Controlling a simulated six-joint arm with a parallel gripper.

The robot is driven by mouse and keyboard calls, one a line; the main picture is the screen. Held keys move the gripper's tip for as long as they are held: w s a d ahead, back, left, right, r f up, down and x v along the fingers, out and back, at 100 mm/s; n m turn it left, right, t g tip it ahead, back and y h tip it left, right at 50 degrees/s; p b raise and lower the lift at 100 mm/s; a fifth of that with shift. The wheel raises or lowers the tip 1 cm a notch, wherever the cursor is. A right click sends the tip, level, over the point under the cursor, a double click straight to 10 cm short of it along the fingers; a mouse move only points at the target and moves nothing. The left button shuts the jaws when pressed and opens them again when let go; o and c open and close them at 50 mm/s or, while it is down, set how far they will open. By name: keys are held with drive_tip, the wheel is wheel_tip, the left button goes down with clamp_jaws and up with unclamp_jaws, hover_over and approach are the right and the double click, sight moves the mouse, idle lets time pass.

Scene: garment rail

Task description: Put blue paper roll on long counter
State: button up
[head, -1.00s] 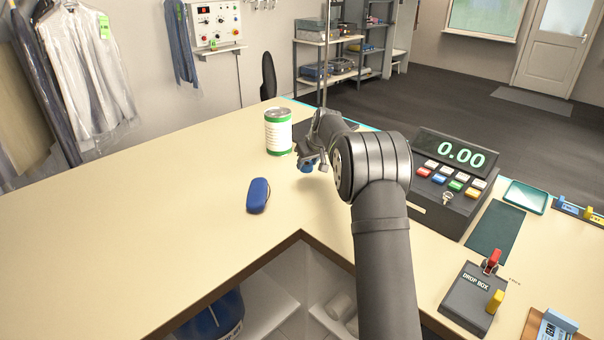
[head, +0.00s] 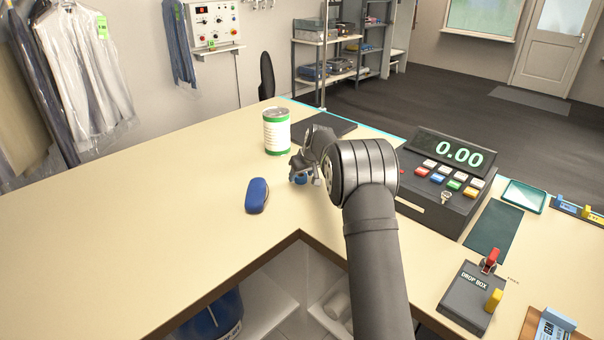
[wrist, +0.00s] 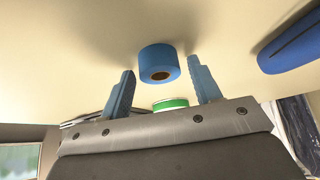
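The blue paper roll (wrist: 158,60) shows in the wrist view between and just past my fingertips, its brown core hole facing the camera. My gripper (wrist: 162,68) is open, with a small gap on each side of the roll. In the head view my gripper (head: 303,168) is low over the cream long counter (head: 150,215), pointing down. A small blue patch of the roll (head: 300,180) shows under it, mostly hidden. The roll appears to be at the counter surface; exact contact is hard to tell.
A white-and-green can (head: 277,132) stands just behind my gripper, and a blue case (head: 257,196) lies to its left. The cash register (head: 447,180) and drop box (head: 472,295) are to the right. The counter's left part is clear.

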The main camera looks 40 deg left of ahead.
sight(302, 176)
drive_tip(key=shift+r, duration=0.15)
drive_tip(key=shift+d+r, duration=0.1)
drive_tip(key=shift+r, duration=0.15)
drive_tip(key=v, duration=1.1)
drive_tip(key=shift+r, duration=0.25)
drive_tip(key=shift+f, duration=0.1)
drive_tip(key=x, duration=1.2)
drive_tip(key=shift+d+f, duration=0.1)
wheel_tip(302, 176, up, 2)
drive_tip(key=shift+d+r, duration=0.1)
drive_tip(key=shift+r, duration=0.7)
